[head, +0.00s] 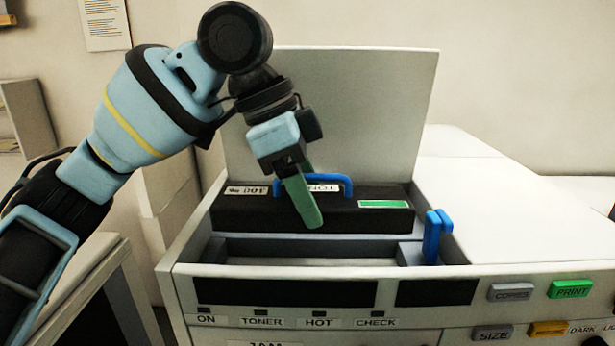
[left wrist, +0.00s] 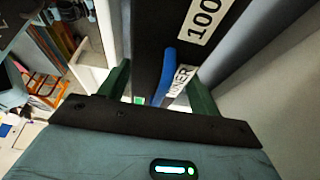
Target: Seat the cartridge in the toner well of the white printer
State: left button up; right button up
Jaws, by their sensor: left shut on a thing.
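The cartridge (head: 350,220) is a long black box with a blue handle, white labels and a green strip. It lies level along the toner well (head: 320,250) of the white printer (head: 215,280), whose lid stands open. I cannot tell whether it rests on the well floor, because its underside is hidden. The left wrist view shows the black cartridge (left wrist: 150,30) and blue handle between the fingers (left wrist: 160,95). My right gripper is not in view.
The raised lid (head: 370,110) stands behind the well. A blue lever (head: 437,235) stands up at the well's right end. Buttons and dark panels line the printer's front. A table (head: 95,290) stands at the left.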

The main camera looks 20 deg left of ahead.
aim_at(284, 189)
pick_arm(q)
jog(key=shift+f, duration=3.5)
jog(key=o, duration=1.4)
jog(key=shift+f, duration=0.1)
jog(key=shift+v, duration=3.95)
